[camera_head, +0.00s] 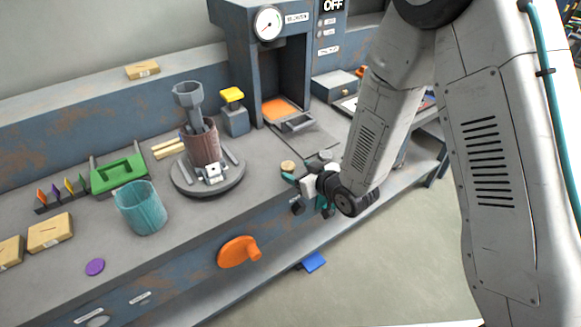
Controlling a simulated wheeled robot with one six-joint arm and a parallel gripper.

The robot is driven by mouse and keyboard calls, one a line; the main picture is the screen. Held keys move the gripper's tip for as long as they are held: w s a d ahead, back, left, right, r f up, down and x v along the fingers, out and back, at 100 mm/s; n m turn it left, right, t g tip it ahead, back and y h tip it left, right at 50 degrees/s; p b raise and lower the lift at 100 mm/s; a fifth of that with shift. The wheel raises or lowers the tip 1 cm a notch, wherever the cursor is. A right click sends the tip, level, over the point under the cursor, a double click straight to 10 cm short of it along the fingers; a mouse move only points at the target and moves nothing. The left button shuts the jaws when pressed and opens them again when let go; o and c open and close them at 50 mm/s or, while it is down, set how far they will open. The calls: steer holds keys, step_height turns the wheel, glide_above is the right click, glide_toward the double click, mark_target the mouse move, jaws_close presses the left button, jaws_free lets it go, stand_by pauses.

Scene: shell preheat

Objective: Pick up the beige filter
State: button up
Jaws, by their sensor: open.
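A small beige disc (288,166), which looks like the beige filter, lies on the grey bench top near its front edge, right of the round turntable. My gripper (311,208) is just in front of the disc and to its right, by the bench edge, with its dark fingertips pointing down. The jaws are open, and I see nothing between them. The gripper and the disc appear apart, but the gap in depth is hard to tell.
A grey disc (326,155) lies close behind my gripper. A turntable (232,181) holds a brown cylinder (203,150). A teal cup (141,210), a green tray (118,174) and a purple disc (95,267) are left. An orange handle (238,252) juts from the bench front.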

mark_target(287, 164)
steer(key=x, duration=0.4)
steer(key=shift+w+a+r, duration=0.15)
steer(key=shift+w, duration=0.15)
steer(key=c, duration=1)
steer(key=shift+r, duration=0.15)
